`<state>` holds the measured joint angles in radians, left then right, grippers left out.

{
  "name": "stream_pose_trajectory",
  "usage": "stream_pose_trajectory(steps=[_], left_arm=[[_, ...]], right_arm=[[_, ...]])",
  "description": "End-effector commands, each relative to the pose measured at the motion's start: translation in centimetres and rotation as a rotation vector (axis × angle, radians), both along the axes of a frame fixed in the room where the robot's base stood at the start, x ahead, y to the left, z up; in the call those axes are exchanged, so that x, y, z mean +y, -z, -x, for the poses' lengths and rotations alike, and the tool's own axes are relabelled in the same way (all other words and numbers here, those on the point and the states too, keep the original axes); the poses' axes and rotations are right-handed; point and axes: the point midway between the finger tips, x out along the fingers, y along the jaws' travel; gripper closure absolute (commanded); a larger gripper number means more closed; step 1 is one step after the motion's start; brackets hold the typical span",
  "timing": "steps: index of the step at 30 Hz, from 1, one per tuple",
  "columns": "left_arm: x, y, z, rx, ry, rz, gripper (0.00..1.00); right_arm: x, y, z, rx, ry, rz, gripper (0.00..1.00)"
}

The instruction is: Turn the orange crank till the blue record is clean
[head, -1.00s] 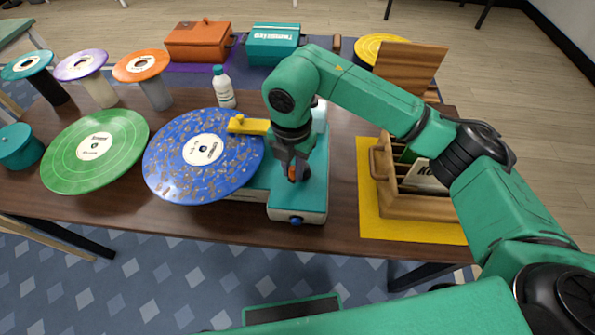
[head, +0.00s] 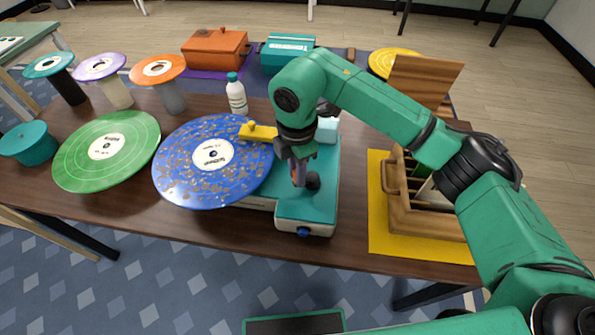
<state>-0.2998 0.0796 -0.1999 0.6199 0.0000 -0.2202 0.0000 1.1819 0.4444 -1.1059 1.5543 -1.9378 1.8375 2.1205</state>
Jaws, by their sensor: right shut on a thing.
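The blue record (head: 190,181) lies on the teal and cream cleaning machine (head: 308,211), its left side overhanging the table. Brown specks of dirt cover much of it around the white label. A yellow arm (head: 258,132) reaches over its right side. My right gripper (head: 298,174) points down over the machine, shut on the orange crank (head: 297,172). Only a little of the crank's orange shows between the fingers. A dark round part (head: 313,181) shows just right of the fingers. My left gripper is not in view.
A green record (head: 82,165) lies left of the blue one. A white bottle (head: 237,98) stands behind it. A wooden crate (head: 425,213) on a yellow mat (head: 390,243) is to the right, under my right arm. Stands with small discs are at the back left.

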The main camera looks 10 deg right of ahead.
Motion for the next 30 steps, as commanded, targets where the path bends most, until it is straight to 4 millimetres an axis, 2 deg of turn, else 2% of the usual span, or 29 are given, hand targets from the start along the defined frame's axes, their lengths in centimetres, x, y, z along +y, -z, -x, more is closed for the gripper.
stream_pose_trajectory(steps=[8,9,10,11,20,23,26,30], left_arm=[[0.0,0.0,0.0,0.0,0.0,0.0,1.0],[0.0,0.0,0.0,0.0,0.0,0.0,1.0],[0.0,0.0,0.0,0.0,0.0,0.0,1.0],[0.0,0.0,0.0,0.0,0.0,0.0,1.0],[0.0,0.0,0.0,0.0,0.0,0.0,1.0],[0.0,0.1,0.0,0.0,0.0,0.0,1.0],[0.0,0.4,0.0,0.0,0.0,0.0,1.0],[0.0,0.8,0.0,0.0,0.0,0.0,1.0]], right_arm=[[0.0,-0.2,-0.1,-0.005,0.0,-0.002,1.0],[0.0,-0.2,-0.1,-0.005,0.0,-0.002,0.65],[0.0,-0.2,-0.1,-0.005,0.0,-0.002,0.54],[0.0,-0.2,-0.1,-0.005,0.0,-0.002,0.46],[0.0,-0.1,0.0,-0.002,-0.001,-0.001,0.46],[0.0,-0.7,-0.1,-0.004,-0.001,-0.002,0.46],[0.0,-2.2,-0.1,-0.006,-0.001,-0.002,0.46],[0.1,-5.8,-0.1,-0.008,-0.001,-0.002,0.46]])
